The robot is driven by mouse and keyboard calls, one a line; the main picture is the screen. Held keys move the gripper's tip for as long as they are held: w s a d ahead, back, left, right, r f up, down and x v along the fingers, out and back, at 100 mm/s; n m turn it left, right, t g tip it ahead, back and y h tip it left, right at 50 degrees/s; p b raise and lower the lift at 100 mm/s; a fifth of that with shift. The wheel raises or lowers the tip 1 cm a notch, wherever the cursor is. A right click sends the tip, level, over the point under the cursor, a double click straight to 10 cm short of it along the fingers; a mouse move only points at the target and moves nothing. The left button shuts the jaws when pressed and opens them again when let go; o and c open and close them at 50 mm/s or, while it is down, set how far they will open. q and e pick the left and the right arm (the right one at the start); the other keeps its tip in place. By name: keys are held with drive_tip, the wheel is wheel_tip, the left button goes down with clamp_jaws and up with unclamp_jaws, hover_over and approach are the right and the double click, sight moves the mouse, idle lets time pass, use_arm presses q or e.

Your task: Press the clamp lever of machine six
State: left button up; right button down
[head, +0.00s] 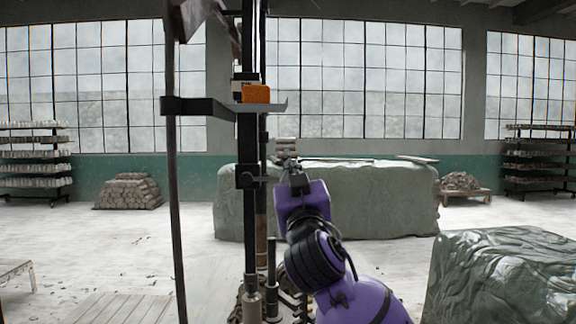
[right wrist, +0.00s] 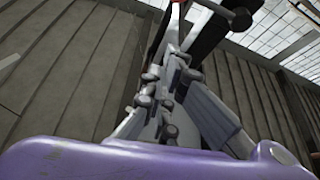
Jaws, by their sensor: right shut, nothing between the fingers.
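A tall machine with a dark upright post (head: 249,140) stands just left of centre in the head view. A black clamp block (head: 247,177) sits on the post, with a short lever-like stub pointing right toward my gripper. In the right wrist view a dark rod with a round black knob (right wrist: 240,18) crosses near the post, beyond my fingers; it looks like the lever. I cannot read a machine number. My right gripper (head: 288,163) is shut and empty, just right of the post. It also shows in the right wrist view (right wrist: 174,58). Contact with the lever cannot be told. My left gripper is out of view.
An orange box (head: 256,94) sits on the machine's shelf bracket (head: 200,106). A long green-covered block (head: 380,195) stands behind, and another covered heap (head: 505,275) is at the front right. Racks (head: 35,160) line the far wall. The floor at left is mostly open.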

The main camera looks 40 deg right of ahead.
sight(270, 179)
drive_tip(key=p+x, duration=0.2)
drive_tip(key=x, duration=0.8)
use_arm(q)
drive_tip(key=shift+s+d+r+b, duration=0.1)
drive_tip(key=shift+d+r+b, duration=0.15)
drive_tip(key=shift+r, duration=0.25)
use_arm(e)
drive_tip(key=f, duration=0.3)
drive_tip(key=shift+d+f, duration=0.35)
drive_tip(key=shift+f, duration=0.05)
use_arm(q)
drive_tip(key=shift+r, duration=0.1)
